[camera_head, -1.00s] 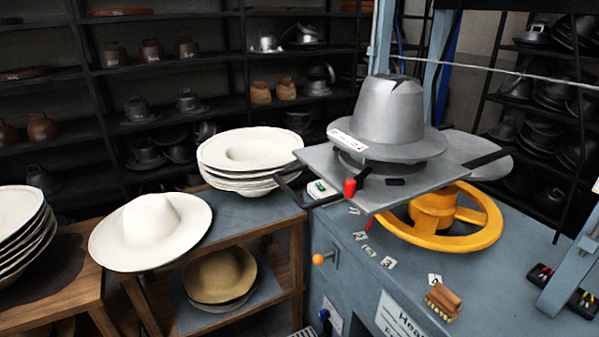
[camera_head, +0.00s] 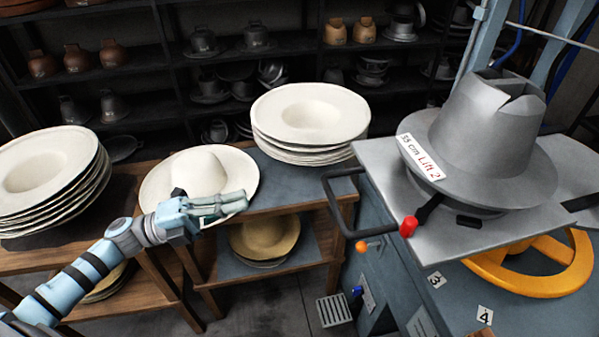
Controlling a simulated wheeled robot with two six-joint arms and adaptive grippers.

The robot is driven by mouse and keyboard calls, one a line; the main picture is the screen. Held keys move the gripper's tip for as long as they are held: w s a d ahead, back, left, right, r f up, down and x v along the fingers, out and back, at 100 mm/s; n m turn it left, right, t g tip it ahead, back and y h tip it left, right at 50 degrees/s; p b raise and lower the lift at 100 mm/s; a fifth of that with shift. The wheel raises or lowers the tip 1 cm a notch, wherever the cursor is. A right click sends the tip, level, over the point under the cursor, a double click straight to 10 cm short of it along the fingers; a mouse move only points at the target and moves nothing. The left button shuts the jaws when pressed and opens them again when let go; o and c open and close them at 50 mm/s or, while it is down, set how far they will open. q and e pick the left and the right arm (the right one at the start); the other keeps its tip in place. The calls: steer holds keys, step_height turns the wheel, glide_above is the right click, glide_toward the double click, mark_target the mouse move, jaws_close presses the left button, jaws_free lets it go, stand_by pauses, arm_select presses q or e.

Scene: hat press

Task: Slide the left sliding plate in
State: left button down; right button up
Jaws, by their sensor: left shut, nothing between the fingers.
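The left sliding plate (camera_head: 380,157) is a flat grey metal plate on the press at the right, carrying a grey metal hat form (camera_head: 490,130) labelled "Lift 2". A black bar handle (camera_head: 338,204) sticks out from its left edge. A red-tipped lever (camera_head: 408,226) stands at its front edge. My left gripper (camera_head: 244,203) is shut and empty, in front of the white hat on the table. It is left of the handle and apart from it. My right gripper is not in view.
A white hat (camera_head: 200,172) lies on the wooden table behind my left gripper. Stacks of white hats stand behind (camera_head: 310,115) and at the far left (camera_head: 45,165). A yellow wheel (camera_head: 535,268) sits under the plate. Open space lies between gripper and handle.

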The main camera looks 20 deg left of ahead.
arm_select(q)
steer(key=p+x, duration=0.3)
steer(key=x, duration=1)
steer(key=shift+d, duration=0.35)
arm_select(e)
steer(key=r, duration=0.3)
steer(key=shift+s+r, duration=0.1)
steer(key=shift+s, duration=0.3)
arm_select(q)
steer(key=shift+w, duration=0.1)
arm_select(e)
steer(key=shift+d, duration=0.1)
